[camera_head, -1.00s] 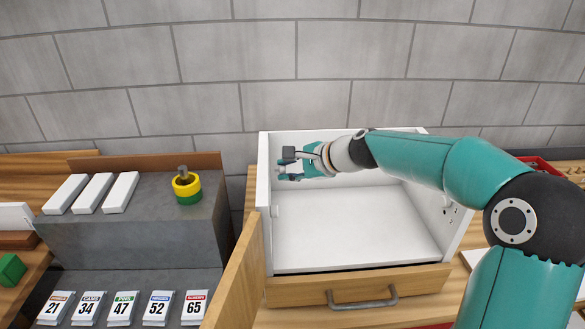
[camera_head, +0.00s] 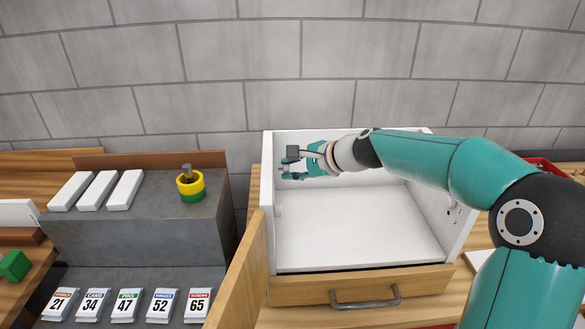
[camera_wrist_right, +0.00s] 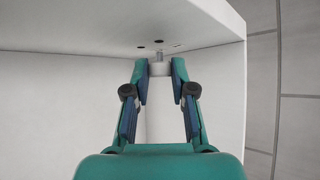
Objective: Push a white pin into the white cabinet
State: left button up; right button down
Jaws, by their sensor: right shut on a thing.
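The white cabinet (camera_head: 355,225) is an open-topped white box with a wooden front and a grey handle. My right gripper (camera_head: 291,166) reaches inside it, close to the left wall near the back. In the right wrist view the right gripper (camera_wrist_right: 160,78) is shut on a white pin (camera_wrist_right: 159,69). The pin's thin metal tip points at the cabinet wall, among several small dark holes (camera_wrist_right: 140,47). I cannot tell whether the tip has entered a hole. The pin is too small to make out in the head view. My left gripper is not in view.
A wooden door (camera_head: 241,273) stands open at the cabinet's front left. Left of it is a grey stepped stand (camera_head: 135,232) with white blocks (camera_head: 98,191), a yellow-green ring (camera_head: 190,186) and numbered packets (camera_head: 125,305). The cabinet floor is clear.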

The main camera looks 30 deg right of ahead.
jog(key=shift+w+a+p, duration=0.35)
jog(key=shift+w+a, duration=0.15)
jog(key=shift+a, duration=0.35)
dwell(0.6)
jog(key=c, duration=0.9)
grip_release()
jog(key=v, duration=1.1)
jog(key=shift+s+d+r, duration=0.15)
jog(key=shift+s+r, duration=0.1)
